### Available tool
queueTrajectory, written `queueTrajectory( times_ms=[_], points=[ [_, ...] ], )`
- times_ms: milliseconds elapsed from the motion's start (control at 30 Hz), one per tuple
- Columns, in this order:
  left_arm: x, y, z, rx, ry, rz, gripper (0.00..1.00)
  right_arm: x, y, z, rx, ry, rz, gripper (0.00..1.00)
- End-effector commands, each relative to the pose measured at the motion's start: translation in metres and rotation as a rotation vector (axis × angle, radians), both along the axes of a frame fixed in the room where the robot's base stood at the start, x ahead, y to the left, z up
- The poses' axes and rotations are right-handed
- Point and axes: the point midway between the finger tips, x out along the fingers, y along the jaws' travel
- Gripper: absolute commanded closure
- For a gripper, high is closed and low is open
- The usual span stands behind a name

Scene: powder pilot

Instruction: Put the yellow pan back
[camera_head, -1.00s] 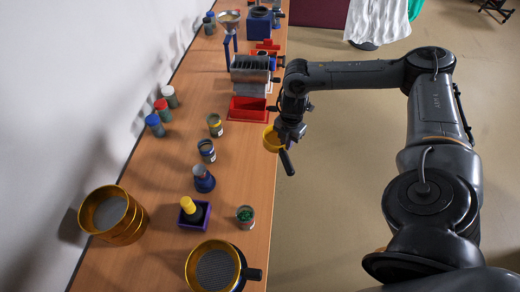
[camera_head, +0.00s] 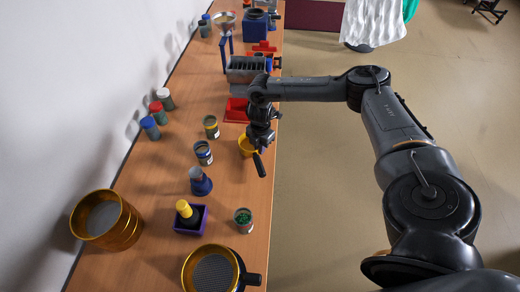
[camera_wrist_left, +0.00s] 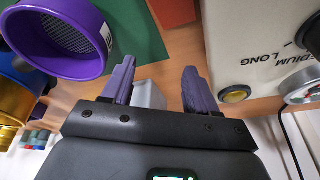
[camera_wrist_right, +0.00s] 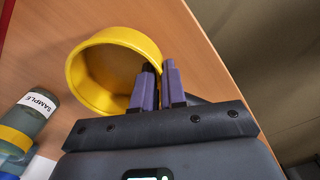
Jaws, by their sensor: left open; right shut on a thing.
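The red tray (camera_head: 236,109) lies beyond the pan. Open jars (camera_head: 211,128) (camera_head: 203,153) stand left of it. A purple box (camera_head: 190,221), green-filled jar (camera_head: 243,221) and brass sieves (camera_head: 106,220) (camera_head: 212,271) are nearer. A purple-rimmed sieve (camera_wrist_left: 62,65) is beside my left gripper.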

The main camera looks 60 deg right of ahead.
Motion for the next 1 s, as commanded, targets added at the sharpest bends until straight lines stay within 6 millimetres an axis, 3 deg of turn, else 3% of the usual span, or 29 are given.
queueTrajectory(
  times_ms=[100,467,500,667,1000],
  points=[
    [-0.0001,0.001,-0.0032,0.004,0.0,-0.003,0.41,0.0002,0.0001,-0.01,0.0,-0.001,0.001,1.0],
    [-0.0002,0.0013,-0.003,0.006,0.001,-0.003,0.41,0.0003,0.0003,-0.0124,0.001,-0.001,0.0,1.0],
    [-0.0001,0.0011,-0.003,0.005,0.0,-0.004,0.41,0.0005,0.0003,-0.0131,0.001,-0.001,0.0,0.87],
    [0.0,0.0001,-0.0028,0.0,0.001,0.0,0.41,0.0005,0.0003,-0.0126,0.001,-0.002,0.0,0.63],
    [0.0001,-0.0017,-0.0023,-0.007,0.001,0.005,0.41,0.0003,0.0001,-0.0105,0.0,-0.002,0.0,0.63]
  ],
)
